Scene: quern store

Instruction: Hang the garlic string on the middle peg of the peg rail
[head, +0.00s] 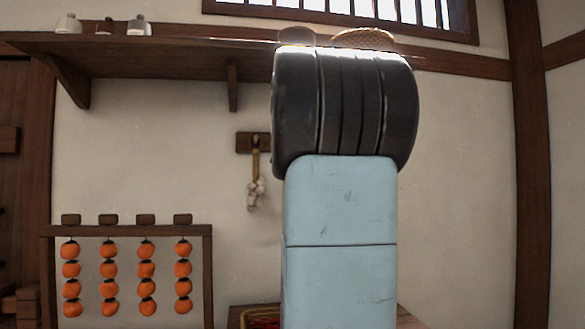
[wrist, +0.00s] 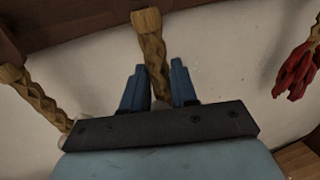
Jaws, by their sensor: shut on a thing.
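In the wrist view my gripper (wrist: 158,84) has its two blue fingers closed on a tan braided stem, the garlic string (wrist: 150,45). Its top end overlaps the dark wood at the upper edge; I cannot tell whether it touches a peg. Its lower part is hidden behind my gripper. A second braided string (wrist: 40,95) hangs to the left, with pale bulbs at its lower end. It also shows in the head view (head: 255,185), hanging from the left end of the dark peg rail (head: 244,142). My arm hides the rest of the rail and my gripper there.
A red chilli bunch (wrist: 297,72) hangs at the right in the wrist view. A shelf (head: 160,60) with small jars runs above the rail. A rack of orange fruit strings (head: 210,270) stands at left. A basket (head: 248,316) with red contents sits below.

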